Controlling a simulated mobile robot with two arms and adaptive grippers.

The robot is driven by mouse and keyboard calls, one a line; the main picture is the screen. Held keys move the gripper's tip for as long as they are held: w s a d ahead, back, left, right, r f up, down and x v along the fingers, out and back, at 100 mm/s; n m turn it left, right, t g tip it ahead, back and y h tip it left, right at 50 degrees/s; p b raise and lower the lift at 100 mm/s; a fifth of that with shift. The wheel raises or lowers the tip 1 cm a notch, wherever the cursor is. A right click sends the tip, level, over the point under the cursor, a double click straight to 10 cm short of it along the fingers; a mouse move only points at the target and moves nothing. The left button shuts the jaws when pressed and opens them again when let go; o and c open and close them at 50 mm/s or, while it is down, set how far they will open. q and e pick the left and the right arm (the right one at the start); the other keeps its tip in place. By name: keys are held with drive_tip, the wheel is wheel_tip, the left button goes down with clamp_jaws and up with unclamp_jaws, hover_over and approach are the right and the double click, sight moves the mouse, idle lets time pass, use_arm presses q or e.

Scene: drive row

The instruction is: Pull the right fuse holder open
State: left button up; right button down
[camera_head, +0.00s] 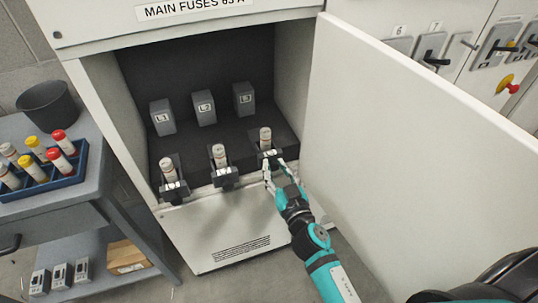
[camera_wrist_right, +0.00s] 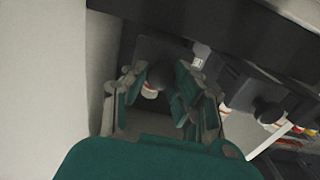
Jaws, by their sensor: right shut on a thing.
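The right fuse holder (camera_head: 270,153) is black with a pale label, and a whitish fuse (camera_head: 265,136) stands in it. It sits at the front edge of the open cabinet's shelf and looks much like its neighbours. My right gripper (camera_head: 269,171) is shut on its front. In the right wrist view the gripper's teal fingers (camera_wrist_right: 161,92) stand either side of a dark knob with a white and red end below it; the fingers hide part of the holder. My left gripper is not in view.
The middle holder (camera_head: 224,175) and left holder (camera_head: 173,188) stand to the left, each with a fuse. The open cabinet door (camera_head: 400,130) rises close on the right of my arm. A bench with a blue fuse tray (camera_head: 40,187) and a dark pot (camera_head: 48,105) is at left.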

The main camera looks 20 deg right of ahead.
drive_tip(key=shift+s, duration=1)
drive_tip(key=c, duration=1)
unclamp_jaws()
drive_tip(key=shift+c, duration=0.2)
drive_tip(key=s, duration=0.7)
drive_tip(key=shift+s+d, duration=0.15)
drive_tip(key=shift+s, duration=0.05)
drive_tip(key=shift+f, duration=0.1)
